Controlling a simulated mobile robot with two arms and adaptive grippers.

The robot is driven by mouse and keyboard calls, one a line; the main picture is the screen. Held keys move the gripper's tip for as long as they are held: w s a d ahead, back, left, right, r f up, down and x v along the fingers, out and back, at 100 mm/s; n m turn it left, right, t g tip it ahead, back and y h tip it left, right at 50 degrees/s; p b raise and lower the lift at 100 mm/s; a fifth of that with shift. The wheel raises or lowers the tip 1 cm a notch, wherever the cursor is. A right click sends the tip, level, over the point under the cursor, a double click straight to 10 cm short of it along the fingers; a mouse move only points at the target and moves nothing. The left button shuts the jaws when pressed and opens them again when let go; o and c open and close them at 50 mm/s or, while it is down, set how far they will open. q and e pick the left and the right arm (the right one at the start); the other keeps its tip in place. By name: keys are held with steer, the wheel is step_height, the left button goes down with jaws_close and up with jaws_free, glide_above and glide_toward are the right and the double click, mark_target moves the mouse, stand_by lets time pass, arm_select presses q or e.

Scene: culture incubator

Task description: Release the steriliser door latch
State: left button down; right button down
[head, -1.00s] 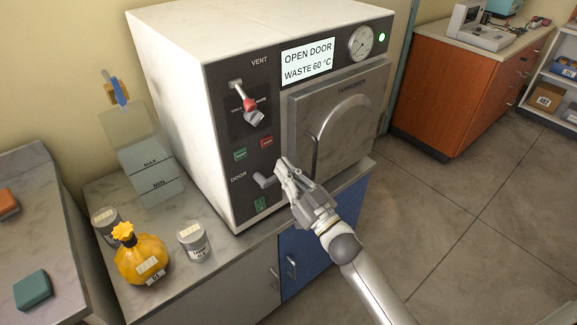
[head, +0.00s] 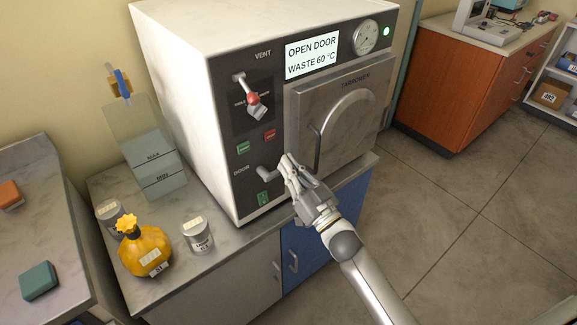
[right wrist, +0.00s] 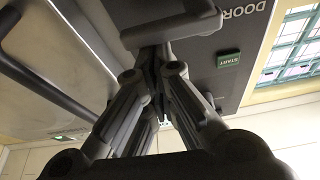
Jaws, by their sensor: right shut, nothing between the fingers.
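The steriliser (head: 180,85) is a white box with a dark front panel. Its screen (head: 312,54) reads "OPEN DOOR, WASTE 60 °C". The grey door (head: 365,120) looks shut and has a vertical handle bar (head: 318,150). The latch, a small grey lever (head: 267,174), sits beside the "DOOR" label. My right gripper (head: 287,160) is shut and empty, with its fingertips just right of the latch. In the right wrist view the closed fingers (right wrist: 155,60) reach up to the dark latch lever (right wrist: 170,22); I cannot tell whether they touch. My left gripper is out of view.
A vent lever with a red knob (head: 253,99) and green and red buttons are above the latch. A yellow flask (head: 145,250) and a grey jar (head: 197,236) stand on the counter at the left. The floor (head: 460,190) at the right is clear.

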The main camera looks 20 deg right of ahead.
steer(key=shift+f+m, duration=0.1)
steer(key=shift+m, duration=0.3)
steer(key=f+m+h+p, duration=0.2)
steer(key=m, duration=0.3)
steer(key=f+m+g+h+p, duration=0.1)
steer(key=m+h+p, duration=0.1)
steer(key=m, duration=0.4)
steer(key=f+m+g+h+p, duration=0.1)
steer(key=f+m+h, duration=0.1)
steer(key=m, duration=0.4)
steer(key=shift+s+a+f+p, duration=0.1)
steer(key=shift+a+f+p, duration=0.15)
steer(key=shift+f+p, duration=0.15)
steer(key=shift+d+r, duration=0.1)
